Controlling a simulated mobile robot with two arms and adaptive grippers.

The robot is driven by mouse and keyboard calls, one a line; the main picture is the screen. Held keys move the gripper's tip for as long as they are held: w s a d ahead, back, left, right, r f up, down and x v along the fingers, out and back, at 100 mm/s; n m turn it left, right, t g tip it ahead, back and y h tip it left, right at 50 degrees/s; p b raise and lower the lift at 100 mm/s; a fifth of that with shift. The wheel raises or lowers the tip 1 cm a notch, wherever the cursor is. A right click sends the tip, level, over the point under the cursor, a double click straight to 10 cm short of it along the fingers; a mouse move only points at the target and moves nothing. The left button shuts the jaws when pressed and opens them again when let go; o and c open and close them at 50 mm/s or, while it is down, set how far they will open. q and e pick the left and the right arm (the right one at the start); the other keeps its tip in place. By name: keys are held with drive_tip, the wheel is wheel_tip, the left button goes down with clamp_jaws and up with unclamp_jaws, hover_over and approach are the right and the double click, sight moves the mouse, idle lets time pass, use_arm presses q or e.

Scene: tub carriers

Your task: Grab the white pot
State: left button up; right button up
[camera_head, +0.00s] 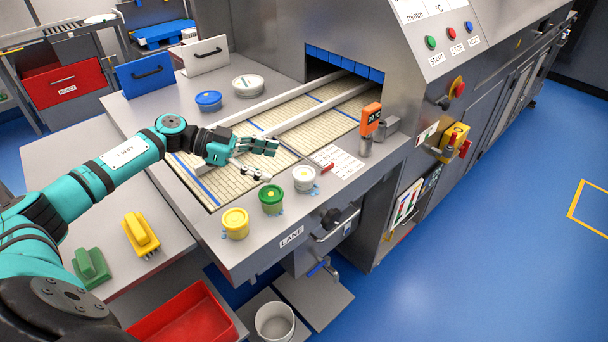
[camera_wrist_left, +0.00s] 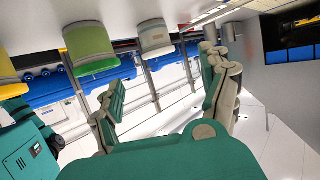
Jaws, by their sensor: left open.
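The white pot (camera_head: 304,178) stands upright near the front edge of the steel lane table, at the right end of a row of pots. In the left wrist view the white pot (camera_wrist_left: 155,38) shows upside down, ahead of the fingers and apart from them. My left gripper (camera_head: 269,160) is open and empty over the tiled belt, left of and behind the white pot. Its spread fingers (camera_wrist_left: 165,75) also show in the left wrist view. My right gripper is not in view.
A green pot (camera_head: 271,198) and a yellow pot (camera_head: 235,223) stand left of the white pot. An orange-topped device (camera_head: 370,122) stands to its right. Blue (camera_head: 208,100) and white (camera_head: 248,85) round containers sit behind the belt.

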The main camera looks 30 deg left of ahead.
sight(301, 172)
use_arm(q)
drive_tip(key=x, duration=0.4)
drive_tip(key=shift+w+f+p, duration=0.1)
drive_tip(key=shift+p, duration=0.3)
drive_tip(key=shift+d, duration=0.3)
drive_tip(key=p+x, duration=0.2)
drive_tip(key=x, duration=0.2)
drive_tip(key=shift+w+d+f, duration=0.15)
drive_tip(key=shift+d+f, duration=0.05)
drive_tip(key=shift+d, duration=0.1)
drive_tip(key=c, duration=1.3)
